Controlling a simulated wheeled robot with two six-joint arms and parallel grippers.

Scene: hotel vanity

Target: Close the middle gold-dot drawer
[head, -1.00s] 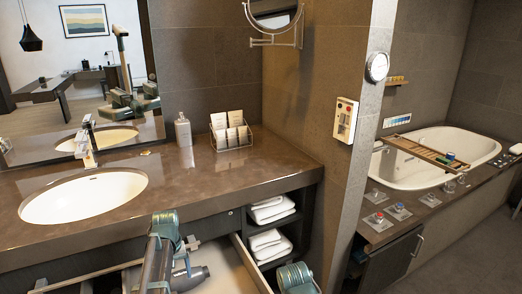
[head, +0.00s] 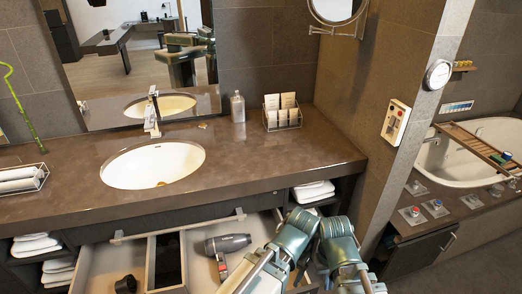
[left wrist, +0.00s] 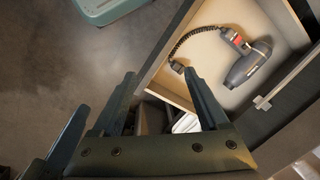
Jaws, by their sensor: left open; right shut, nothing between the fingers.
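An open drawer (head: 97,262) with a pale interior shows below the vanity counter. A grey hair dryer (head: 228,243) lies in it. In the left wrist view, the hair dryer (left wrist: 250,63) and its coiled cord lie in the open drawer (left wrist: 178,92). My left gripper (left wrist: 160,75) is open and empty, with its fingers near the drawer's outer edge. My right gripper (head: 366,280) is low in the head view, right of the drawer, shut and empty; its tips are hard to make out.
A dark divider (head: 168,262) and a black cup (head: 126,284) show left of the dryer. The counter (head: 255,165) holds a basin (head: 153,165), a soap bottle (head: 238,107) and a card rack (head: 283,117). Open shelves with towels (head: 313,191) flank the drawers. A wall stands right.

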